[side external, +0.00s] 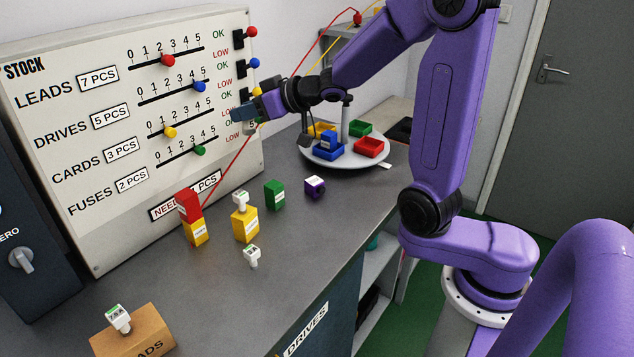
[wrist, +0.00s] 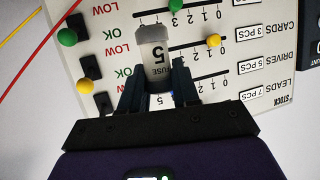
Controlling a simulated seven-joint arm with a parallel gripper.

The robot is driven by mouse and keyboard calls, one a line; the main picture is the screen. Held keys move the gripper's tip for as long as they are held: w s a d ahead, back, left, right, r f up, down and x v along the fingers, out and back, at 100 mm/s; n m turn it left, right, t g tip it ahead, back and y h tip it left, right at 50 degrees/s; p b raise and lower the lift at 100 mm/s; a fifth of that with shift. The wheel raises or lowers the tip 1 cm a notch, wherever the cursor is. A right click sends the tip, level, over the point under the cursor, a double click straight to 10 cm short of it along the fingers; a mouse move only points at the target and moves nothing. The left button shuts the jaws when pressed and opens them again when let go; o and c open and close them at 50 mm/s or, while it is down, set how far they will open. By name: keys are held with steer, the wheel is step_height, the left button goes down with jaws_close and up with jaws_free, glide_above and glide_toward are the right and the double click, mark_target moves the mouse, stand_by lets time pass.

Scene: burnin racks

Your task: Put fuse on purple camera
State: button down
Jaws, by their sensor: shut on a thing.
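In the side view my gripper (side external: 243,113) is held high in front of the stock board, above the bench, and the fuse is small and partly hidden there. The purple camera (side external: 315,187) is a small dark purple cube on the bench, right of a green block, with nothing on top. It is below and to the right of my gripper, well apart from it.
A red block (side external: 188,206) sits on another yellow block. A green block (side external: 274,195) and a round tray (side external: 328,158) with coloured bins are near the camera. The stock board (side external: 100,130) stands behind.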

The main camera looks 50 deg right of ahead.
steer(key=s+d+f, duration=0.2)
steer(key=s+d, duration=0.2)
steer(key=s, duration=0.3)
steer(key=s+d+f+n+y, duration=0.1)
steer(key=s+d, duration=0.2)
steer(key=s, duration=0.4)
steer(key=s+d+f, duration=0.2)
steer(key=s+d, duration=0.2)
steer(key=s, duration=0.3)
glide_above(318, 182)
steer(key=shift+n, duration=0.3)
steer(key=shift+w+f, duration=0.1)
steer(key=shift+f, duration=6.3)
steer(key=shift+f, duration=0.2)
steer(key=c, duration=0.8)
jaws_free()
